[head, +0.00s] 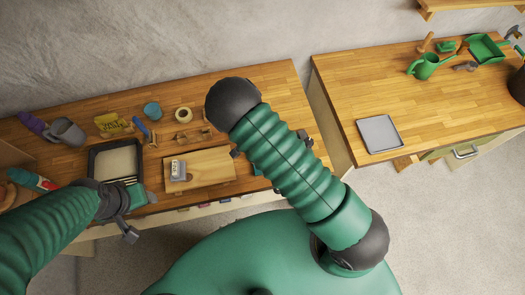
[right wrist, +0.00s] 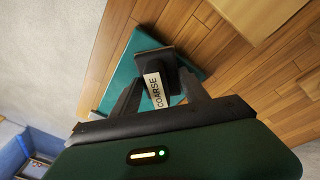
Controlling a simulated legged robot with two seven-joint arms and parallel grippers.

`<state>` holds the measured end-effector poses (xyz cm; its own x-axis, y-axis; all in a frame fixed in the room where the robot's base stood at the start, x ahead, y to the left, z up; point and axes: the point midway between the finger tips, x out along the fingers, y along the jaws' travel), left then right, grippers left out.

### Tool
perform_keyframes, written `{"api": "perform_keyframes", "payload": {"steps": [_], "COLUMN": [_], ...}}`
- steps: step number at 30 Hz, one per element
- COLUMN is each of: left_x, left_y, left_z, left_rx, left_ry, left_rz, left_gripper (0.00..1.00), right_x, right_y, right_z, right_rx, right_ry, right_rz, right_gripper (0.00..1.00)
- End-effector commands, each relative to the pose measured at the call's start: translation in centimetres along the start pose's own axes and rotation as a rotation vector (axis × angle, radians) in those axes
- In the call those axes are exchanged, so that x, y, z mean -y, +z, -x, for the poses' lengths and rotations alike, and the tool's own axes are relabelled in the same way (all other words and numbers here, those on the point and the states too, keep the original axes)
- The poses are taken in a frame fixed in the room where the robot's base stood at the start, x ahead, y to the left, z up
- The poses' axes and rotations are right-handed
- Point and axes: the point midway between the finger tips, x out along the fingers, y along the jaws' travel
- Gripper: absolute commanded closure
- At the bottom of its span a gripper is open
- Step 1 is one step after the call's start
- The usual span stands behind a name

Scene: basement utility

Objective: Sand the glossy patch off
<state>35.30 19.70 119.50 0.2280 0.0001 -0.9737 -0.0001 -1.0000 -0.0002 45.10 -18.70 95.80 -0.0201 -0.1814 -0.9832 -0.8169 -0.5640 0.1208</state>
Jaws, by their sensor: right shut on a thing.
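My right gripper (right wrist: 160,84) is shut on a dark block with a white label reading COARSE (right wrist: 156,90). The block is over a teal flat piece (right wrist: 122,72); I cannot tell whether they touch. A small grey labelled block (head: 178,170) sits on the board's left part. I cannot make out a glossy patch.
A dark tray with a pale inside (head: 92,163) stands left of the board. Behind are a blue cup (head: 152,110), a tape roll (head: 184,115), a yellow packet (head: 110,124) and a grey mug (head: 66,132). A second bench at right holds a grey tray (head: 379,134) and a green watering can (head: 426,66).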

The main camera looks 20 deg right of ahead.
Motion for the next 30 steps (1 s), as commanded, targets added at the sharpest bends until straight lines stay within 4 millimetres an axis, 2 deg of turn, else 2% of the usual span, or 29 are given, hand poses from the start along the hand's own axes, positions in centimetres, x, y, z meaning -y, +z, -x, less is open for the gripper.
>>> {"api": "perform_keyframes", "payload": {"steps": [10, 23, 30], "left_x": [0.0, 0.0, 0.0], "left_y": [0.0, 0.0, 0.0], "left_z": [-0.2, 0.1, -0.1], "left_rx": [0.0, 0.0, 0.0], "left_ry": [0.0, 0.0, 0.0], "left_rz": [0.0, 0.0, 0.0], "left_gripper": [0.43, 0.43, 0.43], "right_x": [-1.7, 0.0, -0.7], "right_y": [-1.6, 0.0, -0.7], "right_z": [-0.6, 0.1, -0.2], "right_rx": [-0.001, -0.001, -0.002], "right_ry": [0.001, 0.0, -0.001], "right_rz": [-0.002, 0.0, -0.004], "right_gripper": [1.0, 1.0, 1.0]}}
